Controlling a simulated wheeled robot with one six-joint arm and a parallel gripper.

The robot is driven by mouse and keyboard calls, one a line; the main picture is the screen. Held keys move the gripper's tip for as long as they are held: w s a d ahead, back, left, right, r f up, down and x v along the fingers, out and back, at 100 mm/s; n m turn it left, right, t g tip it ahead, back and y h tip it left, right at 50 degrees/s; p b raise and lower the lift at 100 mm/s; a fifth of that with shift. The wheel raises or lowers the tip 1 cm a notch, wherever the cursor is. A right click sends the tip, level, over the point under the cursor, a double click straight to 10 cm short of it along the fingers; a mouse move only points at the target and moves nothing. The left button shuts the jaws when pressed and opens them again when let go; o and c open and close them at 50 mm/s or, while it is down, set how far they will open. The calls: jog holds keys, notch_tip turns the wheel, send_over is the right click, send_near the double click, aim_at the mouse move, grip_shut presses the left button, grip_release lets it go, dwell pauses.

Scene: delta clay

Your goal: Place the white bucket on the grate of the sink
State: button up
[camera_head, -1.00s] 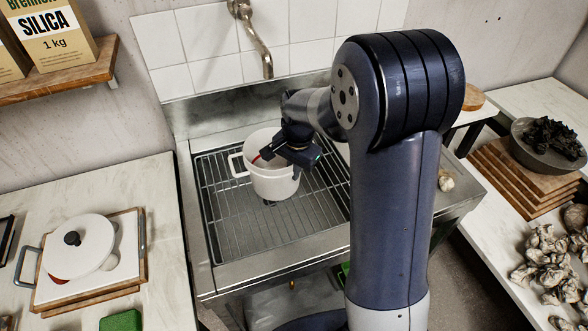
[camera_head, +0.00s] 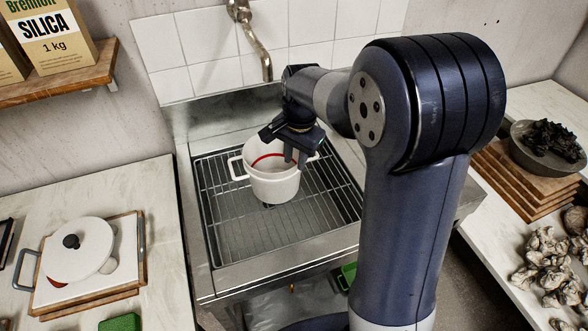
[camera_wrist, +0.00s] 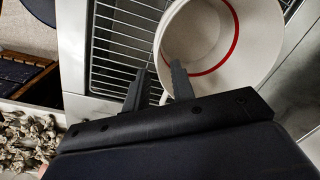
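The white bucket (camera_head: 272,185) stands upright on the grate (camera_head: 235,225) of the sink, towards its back. It has side handles and a red line around the inside. My gripper (camera_head: 296,160) is at the bucket's right rear rim, pointing down. In the wrist view the two fingers (camera_wrist: 158,85) are apart, with a gap between them. One finger overlaps the bucket (camera_wrist: 225,45) and the other is over the grate (camera_wrist: 120,40). I cannot tell whether either finger touches the bucket wall.
The tap (camera_head: 250,35) hangs above the back of the sink. A dark bowl (camera_head: 548,150) and several shells (camera_head: 550,265) are at the right. The front of the grate is clear.

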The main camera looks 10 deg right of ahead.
notch_tip(320, 180, up, 6)
jog(key=shift+s+d, duration=0.15)
jog(key=shift+s, duration=0.05)
